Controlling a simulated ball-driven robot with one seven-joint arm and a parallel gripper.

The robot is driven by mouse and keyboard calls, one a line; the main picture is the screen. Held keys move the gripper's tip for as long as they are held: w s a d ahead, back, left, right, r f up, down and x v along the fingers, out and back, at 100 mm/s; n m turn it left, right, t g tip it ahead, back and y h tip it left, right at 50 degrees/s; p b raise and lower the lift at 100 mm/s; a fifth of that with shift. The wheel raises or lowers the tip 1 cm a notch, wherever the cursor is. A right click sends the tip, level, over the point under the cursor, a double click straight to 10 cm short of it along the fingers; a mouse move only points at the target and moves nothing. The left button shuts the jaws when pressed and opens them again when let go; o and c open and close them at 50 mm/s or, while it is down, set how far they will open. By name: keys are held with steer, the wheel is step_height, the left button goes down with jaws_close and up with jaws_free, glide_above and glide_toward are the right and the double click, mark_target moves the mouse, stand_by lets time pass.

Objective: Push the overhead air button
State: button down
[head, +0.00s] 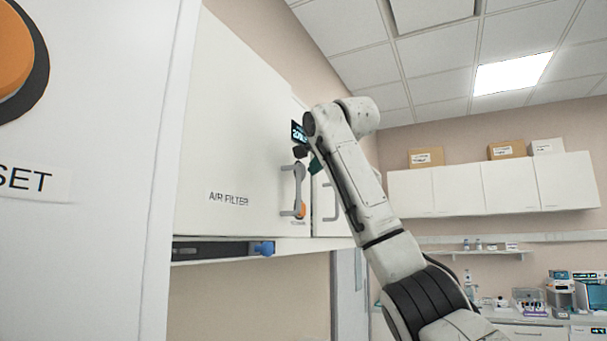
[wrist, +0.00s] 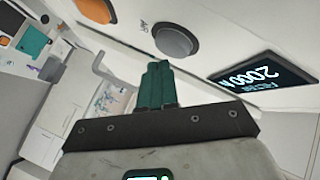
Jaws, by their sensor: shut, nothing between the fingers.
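A grey round button (wrist: 174,41) on a dark base sits on the white cabinet face in the wrist view, with a small label beside it too small to read surely. In the head view a dark button (head: 299,152) shows below a small display, partly behind my arm. My gripper (wrist: 159,66) has its teal fingers together, empty, their tips just short of the grey button's edge in the picture; I cannot tell whether they touch it. In the head view my gripper (head: 316,164) is mostly hidden behind my wrist, close to the cabinet front.
A lit display (wrist: 262,80) is beside the grey button. An orange button (wrist: 95,9) lies beyond it, also seen lower on the cabinet (head: 299,210). A grey handle (head: 298,190) stands out from the front.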

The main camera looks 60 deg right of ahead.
steer(key=shift+s, duration=0.25)
steer(key=s+b, duration=0.2)
steer(key=s, duration=0.4)
steer(key=shift+d, duration=0.25)
stand_by(0.3)
